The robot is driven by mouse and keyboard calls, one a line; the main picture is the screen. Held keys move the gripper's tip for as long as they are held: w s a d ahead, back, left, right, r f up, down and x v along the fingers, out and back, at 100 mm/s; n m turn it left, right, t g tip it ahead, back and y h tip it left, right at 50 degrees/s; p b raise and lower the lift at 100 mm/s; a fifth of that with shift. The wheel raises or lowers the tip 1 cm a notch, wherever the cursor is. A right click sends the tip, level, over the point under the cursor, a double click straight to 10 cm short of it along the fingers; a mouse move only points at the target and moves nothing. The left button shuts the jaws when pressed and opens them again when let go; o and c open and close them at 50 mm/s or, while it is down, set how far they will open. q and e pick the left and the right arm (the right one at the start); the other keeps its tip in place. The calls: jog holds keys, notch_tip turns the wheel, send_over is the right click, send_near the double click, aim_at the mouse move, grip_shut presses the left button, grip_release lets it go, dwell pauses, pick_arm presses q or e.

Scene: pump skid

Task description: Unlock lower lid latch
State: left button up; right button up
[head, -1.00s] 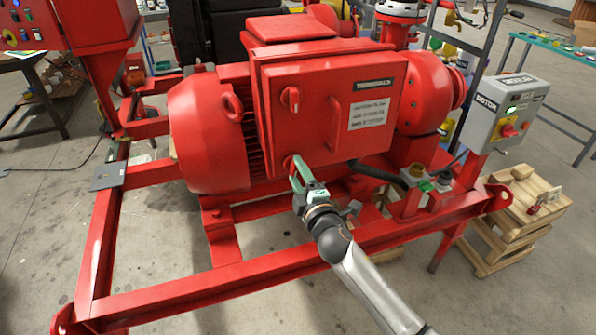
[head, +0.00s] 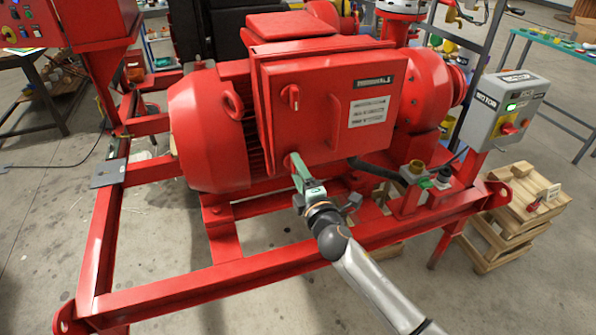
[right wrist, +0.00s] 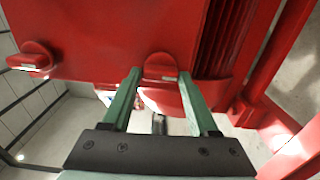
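The red terminal box (head: 330,115) has two red latch knobs on the left side of its lid. The upper latch (head: 291,97) is clear of my gripper and stands upright; the right wrist view shows it at the left (right wrist: 33,57). The lower lid latch (right wrist: 160,68) lies between the tips of my right gripper's green fingers (right wrist: 160,78). In the head view my right gripper (head: 299,171) largely hides that latch. Its fingers are spread, one at each end of the knob; I cannot tell if they touch it. My left gripper is out of view.
A lid handle (head: 333,122) and the motor (head: 207,130) flank the latches. A grey motor switch box (head: 505,108) stands at the right, above a wooden pallet stack (head: 515,215).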

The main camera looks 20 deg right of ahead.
jog(key=o, duration=0.4)
jog(key=s, duration=1.2)
jog(key=shift+s+d+b, duration=0.2)
jog(key=shift+s+b, duration=0.05)
jog(key=shift+b, duration=0.2)
jog(key=s+f+m+g+y, duration=0.1)
jog(key=s+f+m+g, duration=0.3)
jog(key=s+f+m, duration=0.4)
jog(key=s+a+f+m+g, duration=0.1)
jog(key=s+f+m+g, duration=0.4)
jog(key=s+f+m, duration=0.3)
jog(key=s+f, duration=0.4)
jog(key=f, duration=0.4)
jog(key=shift+a+f+m+y+p, duration=0.3)
jog(key=shift+f+y+p, duration=0.1)
